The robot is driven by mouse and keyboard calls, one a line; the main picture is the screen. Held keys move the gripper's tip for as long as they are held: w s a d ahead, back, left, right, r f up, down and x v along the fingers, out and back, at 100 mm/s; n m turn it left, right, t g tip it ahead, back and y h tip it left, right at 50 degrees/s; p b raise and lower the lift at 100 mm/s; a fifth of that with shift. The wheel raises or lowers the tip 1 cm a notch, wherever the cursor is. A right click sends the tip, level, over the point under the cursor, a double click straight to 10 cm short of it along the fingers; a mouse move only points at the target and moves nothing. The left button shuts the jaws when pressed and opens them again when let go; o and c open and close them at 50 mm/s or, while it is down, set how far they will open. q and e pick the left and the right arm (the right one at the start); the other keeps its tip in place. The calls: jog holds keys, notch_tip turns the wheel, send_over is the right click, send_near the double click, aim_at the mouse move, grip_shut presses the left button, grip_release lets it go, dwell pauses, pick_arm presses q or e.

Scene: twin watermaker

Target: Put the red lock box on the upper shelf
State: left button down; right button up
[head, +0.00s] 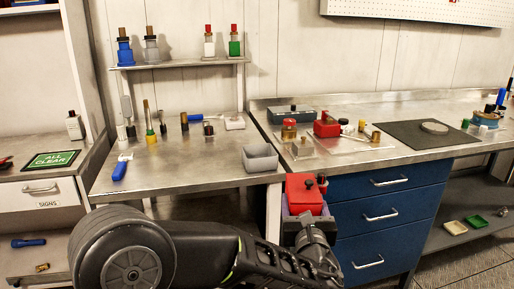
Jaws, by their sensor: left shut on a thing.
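A red box with a black knob (304,194), which I take for the red lock box, is at the lower middle of the head view, in front of the bench and left of the blue drawers. My left gripper (316,218) reaches it from below and is shut on it; the arm hides the fingertips in part. A small raised shelf (180,64) stands above the left table and carries blue, grey, red-capped and green bottles. My right gripper is out of view.
The left table (190,165) holds a grey bin (260,157), a blue-handled tool (121,167) and several small items along its back. Another red box (327,125) sits on the right bench by a dark mat (420,133). Blue drawers (385,215) stand right of the gripper.

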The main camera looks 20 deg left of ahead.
pick_arm(q)
jog(key=s+d+f+m+h, duration=0.1)
jog(key=s+d+f, duration=0.2)
jog(key=d+f, duration=0.4)
jog(key=shift+d+f+t+h, duration=0.2)
jog(key=shift+d+t+h, duration=0.1)
jog(key=shift+d, duration=0.85)
jog(key=shift+w+a, duration=0.1)
jog(key=shift+a, duration=0.05)
